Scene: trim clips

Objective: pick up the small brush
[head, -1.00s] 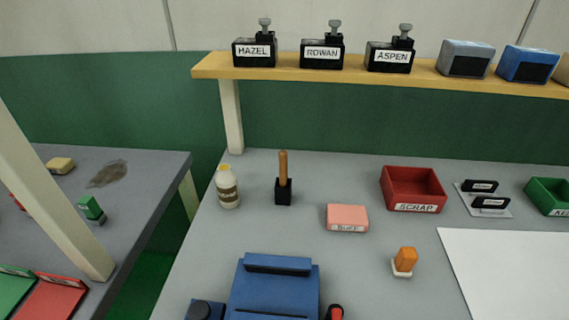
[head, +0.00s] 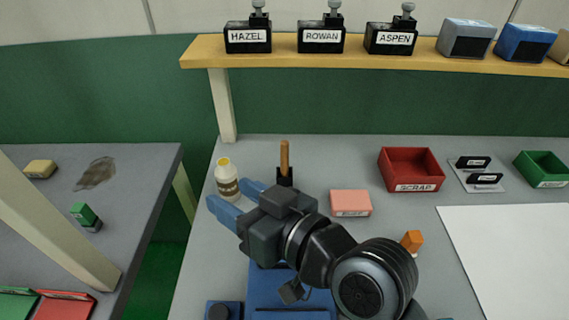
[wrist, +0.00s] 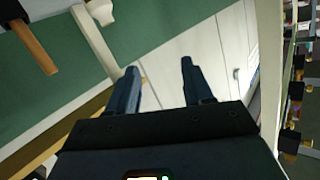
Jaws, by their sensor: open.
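An upright wooden handle (head: 284,155) stands in a small black block (head: 285,177) at the back left of the grey table; I take it for the small brush, its bristles hidden. My gripper (head: 231,194) is open and empty, its blue fingers pointing left, in front of the bottle and left of the block in the head view. My gripper's wrist partly covers the block's lower part. In the wrist view the handle (wrist: 34,40) shows at the upper left, outside the open fingers (wrist: 158,78).
A cream bottle (head: 227,178) stands beside the fingers in the head view. A pink block (head: 351,202) and a red SCRAP tray (head: 411,170) are to the right. An orange piece (head: 411,240) is partly hidden by my arm. A shelf (head: 380,62) runs above the back.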

